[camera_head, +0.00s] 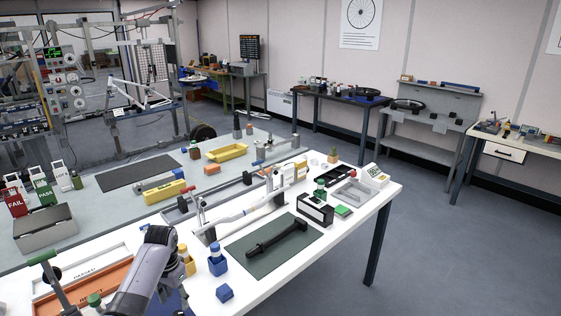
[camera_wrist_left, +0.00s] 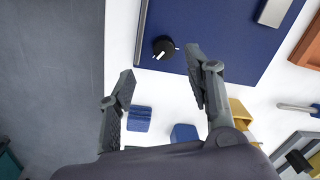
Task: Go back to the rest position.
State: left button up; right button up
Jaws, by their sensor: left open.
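My left arm (camera_head: 150,270) comes in at the bottom of the head view, over the near part of the white workbench (camera_head: 375,200). Its fingertips are hidden there behind the wrist. In the left wrist view my left gripper (camera_wrist_left: 160,74) is open, with nothing between its fingers. Beyond the fingers lies a blue panel (camera_wrist_left: 230,30) with a black knob (camera_wrist_left: 164,46) near its edge. My right gripper is not in view.
A blue holder (camera_head: 217,264), a small blue block (camera_head: 225,292) and a yellow holder (camera_head: 187,262) stand close to my arm. A dark mat (camera_head: 250,250) bears a black bar-shaped part (camera_head: 278,238). An orange tray (camera_head: 105,285) lies left. Floor (camera_head: 450,240) right of the bench is clear.

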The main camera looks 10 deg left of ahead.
pick_arm(q)
jog(key=s+d+f+t, duration=0.1)
jog(key=s+d+f, duration=0.35)
jog(key=s, duration=0.25)
jog(key=s+d+f, duration=0.3)
jog(key=s+d, duration=0.2)
jog(key=s, duration=0.3)
jog(key=s+d+r+n+t, duration=0.1)
jog(key=s+d+r, duration=0.25)
jog(key=s, duration=0.55)
jog(key=s+d+r+t, duration=0.1)
jog(key=s+d+r, duration=0.3)
jog(key=s, duration=0.6)
notch_tip(320, 180, down, 29)
jog(key=s+a+g+b, duration=0.1)
jog(key=s+b, duration=0.1)
jog(key=b, duration=0.1)
jog(key=s+a+f+g+b, duration=0.1)
jog(key=s+a+f, duration=0.2)
jog(key=s+f, duration=1.3)
jog(key=shift+f+h, duration=0.3)
jog(key=shift+f, duration=0.1)
